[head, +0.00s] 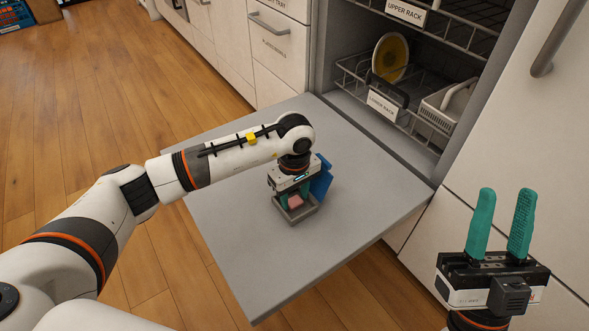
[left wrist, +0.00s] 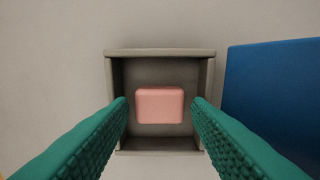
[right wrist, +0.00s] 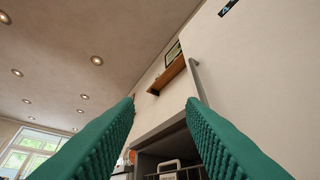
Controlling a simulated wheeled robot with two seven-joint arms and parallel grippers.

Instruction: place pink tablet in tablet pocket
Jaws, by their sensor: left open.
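The pink tablet (left wrist: 160,105) lies inside a small grey square tray, the tablet pocket (left wrist: 161,52), with bare floor around it. In the head view the tablet (head: 296,202) and the pocket (head: 300,218) are partly hidden by my left gripper. My left gripper (head: 294,200) points down over the pocket on the open door. Its fingers are open, one on each side of the tablet, with gaps between; I cannot tell their exact height. My right gripper (head: 501,222) is raised at the right, open and empty, fingers pointing up.
A blue block (head: 321,178) stands right beside the pocket and also shows in the left wrist view (left wrist: 275,100). The grey dishwasher door (head: 250,265) is open flat and otherwise clear. A lower rack (head: 385,105) holds a yellow plate (head: 390,57).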

